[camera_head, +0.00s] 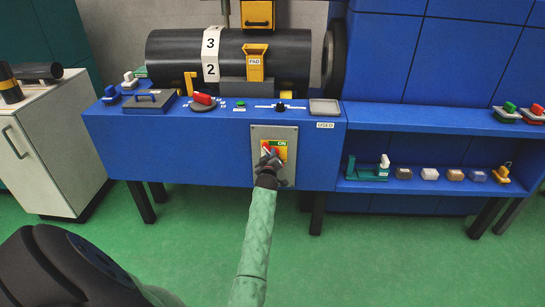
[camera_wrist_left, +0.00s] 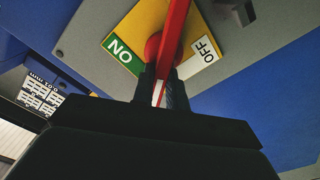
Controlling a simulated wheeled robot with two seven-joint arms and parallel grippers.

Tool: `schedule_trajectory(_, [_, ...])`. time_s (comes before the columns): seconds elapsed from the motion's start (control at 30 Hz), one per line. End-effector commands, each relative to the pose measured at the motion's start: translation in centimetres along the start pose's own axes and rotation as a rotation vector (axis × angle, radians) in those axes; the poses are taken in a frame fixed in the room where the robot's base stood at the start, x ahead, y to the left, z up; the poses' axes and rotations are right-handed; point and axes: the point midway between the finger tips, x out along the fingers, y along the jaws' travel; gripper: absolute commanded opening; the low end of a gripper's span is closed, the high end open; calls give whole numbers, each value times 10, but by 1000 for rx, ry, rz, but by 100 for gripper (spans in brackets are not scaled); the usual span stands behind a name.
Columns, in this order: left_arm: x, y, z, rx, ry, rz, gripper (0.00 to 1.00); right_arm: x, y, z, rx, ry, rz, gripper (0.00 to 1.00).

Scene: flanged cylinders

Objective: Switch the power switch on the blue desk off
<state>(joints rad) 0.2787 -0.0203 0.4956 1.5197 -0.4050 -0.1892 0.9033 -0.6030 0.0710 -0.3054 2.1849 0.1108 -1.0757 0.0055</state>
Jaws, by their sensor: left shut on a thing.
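The power switch is on a grey plate (camera_head: 259,134) on the front of the blue desk (camera_head: 190,155). It has a red handle (camera_wrist_left: 174,30) over a yellow square (camera_wrist_left: 140,25) with a green ON label (camera_wrist_left: 124,56) and a white OFF label (camera_wrist_left: 207,50). In the wrist view the handle stands between the two labels. My left gripper (camera_head: 269,162) reaches the switch from below and covers its lower part in the head view. In the left wrist view its fingers (camera_wrist_left: 163,80) are shut on the red handle. My right gripper is out of view.
A large black cylinder (camera_head: 280,56) lies above the desk top. A red-handled piece (camera_head: 203,101) and a grey pad (camera_head: 324,107) are on the top. A blue shelf with several small blocks is at right, a white cabinet (camera_head: 58,140) at left. Green floor is clear in front.

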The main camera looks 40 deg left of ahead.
Motion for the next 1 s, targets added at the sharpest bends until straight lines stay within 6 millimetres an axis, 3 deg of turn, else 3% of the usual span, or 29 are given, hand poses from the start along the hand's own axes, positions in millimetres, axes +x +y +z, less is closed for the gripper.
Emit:
schedule_trajectory(0.6, [0,-12,4,-580,-1,-3,0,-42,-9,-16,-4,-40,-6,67])
schedule_trajectory(1.0, [0,-17,8,-846,-1,-3,0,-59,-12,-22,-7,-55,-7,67])
